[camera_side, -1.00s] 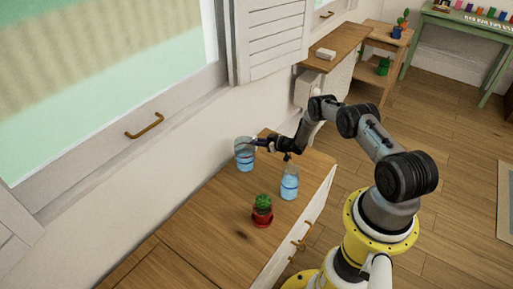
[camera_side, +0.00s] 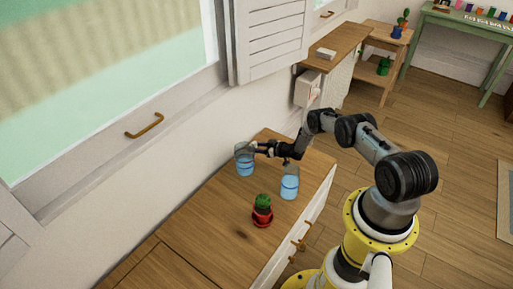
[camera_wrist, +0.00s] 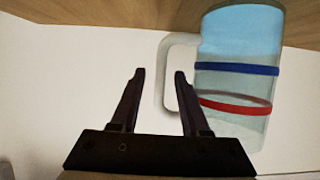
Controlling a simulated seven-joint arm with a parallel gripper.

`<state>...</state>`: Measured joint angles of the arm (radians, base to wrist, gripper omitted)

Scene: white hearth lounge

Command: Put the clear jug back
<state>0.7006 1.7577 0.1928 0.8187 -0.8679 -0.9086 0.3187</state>
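The clear jug (camera_side: 245,161) stands on the wooden dresser top (camera_side: 205,215) near the wall, with bluish water in it. The wrist view shows the jug (camera_wrist: 238,85) upside down in the picture, with a blue band, a red band and a pale handle on its left. My gripper (camera_wrist: 159,72) is open, its two fingers apart on either side of the handle's upright bar, with no clear contact. In the side view my gripper (camera_side: 260,147) is at the jug's right side.
A second clear vessel with bluish water (camera_side: 289,184) stands close by, just below my wrist. A cactus in a red pot (camera_side: 262,212) stands nearer the front. The wall (camera_side: 205,145) is close behind the jug. The dresser's left part is clear.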

